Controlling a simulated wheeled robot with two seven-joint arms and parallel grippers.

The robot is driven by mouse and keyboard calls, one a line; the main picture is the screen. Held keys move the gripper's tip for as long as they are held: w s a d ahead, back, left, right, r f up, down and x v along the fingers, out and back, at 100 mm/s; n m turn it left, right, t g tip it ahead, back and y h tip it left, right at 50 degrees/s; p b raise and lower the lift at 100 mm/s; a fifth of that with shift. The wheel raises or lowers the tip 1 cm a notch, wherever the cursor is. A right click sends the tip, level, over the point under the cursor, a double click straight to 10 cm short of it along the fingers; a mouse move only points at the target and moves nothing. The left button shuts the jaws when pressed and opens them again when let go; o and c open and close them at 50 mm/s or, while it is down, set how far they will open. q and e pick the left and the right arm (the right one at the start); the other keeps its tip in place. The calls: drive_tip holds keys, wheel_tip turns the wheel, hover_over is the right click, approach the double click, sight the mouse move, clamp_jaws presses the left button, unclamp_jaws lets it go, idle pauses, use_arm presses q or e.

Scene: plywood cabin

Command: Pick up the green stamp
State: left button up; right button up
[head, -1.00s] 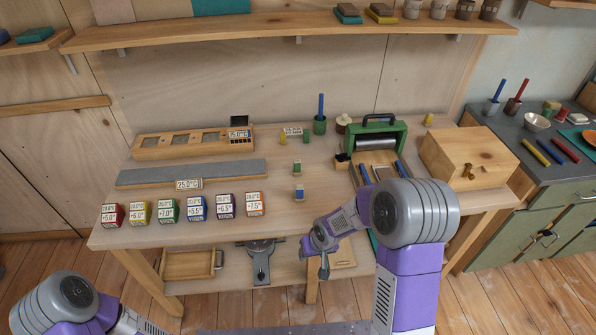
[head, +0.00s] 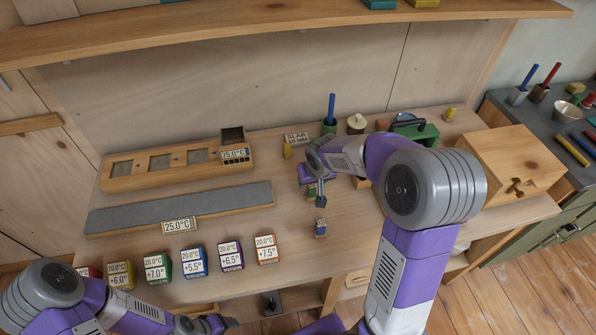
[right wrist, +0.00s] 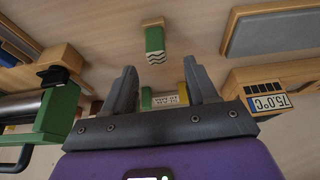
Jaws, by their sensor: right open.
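The green stamp (right wrist: 155,42) shows in the right wrist view, with a pale wooden end and a wavy black-and-white face. It is beyond the fingertips, roughly in line with the gap between them, and apart from them. My right gripper (right wrist: 160,78) is open and empty. In the head view the right gripper (head: 320,197) hangs over the table and mostly hides the green stamp. A small blue stamp (head: 320,229) stands just nearer than it. My left gripper (head: 218,323) is low at the bottom edge, in front of the table; its jaws are too small to read.
A row of coloured labelled cubes (head: 193,262) stands along the front left. Behind it are a grey slab (head: 150,212) and a wooden tray (head: 130,178). A green roller press (head: 424,132) and wooden box (head: 512,165) stand at right. The slab sign (head: 296,139) is behind my right gripper.

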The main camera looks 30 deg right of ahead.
sight(311, 186)
drive_tip(key=shift+w+f, duration=0.15)
drive_tip(key=shift+w, duration=0.1)
drive_tip(key=x, duration=0.2)
drive_tip(key=b+x, duration=0.1)
drive_tip(key=x, duration=0.1)
drive_tip(key=b+x, duration=0.1)
drive_tip(key=x, duration=0.1)
drive_tip(key=shift+s+d+f, duration=0.2)
drive_tip(key=shift+s, duration=0.05)
drive_tip(key=shift+w+f, duration=0.2)
drive_tip(key=shift+f, duration=0.05)
drive_tip(key=c, duration=1.1)
drive_tip(key=shift+o, duration=0.2)
wheel_tip(311, 186, up, 10)
drive_tip(key=p, duration=0.2)
drive_tip(key=shift+r+p, duration=0.1)
drive_tip(key=shift+p, duration=0.25)
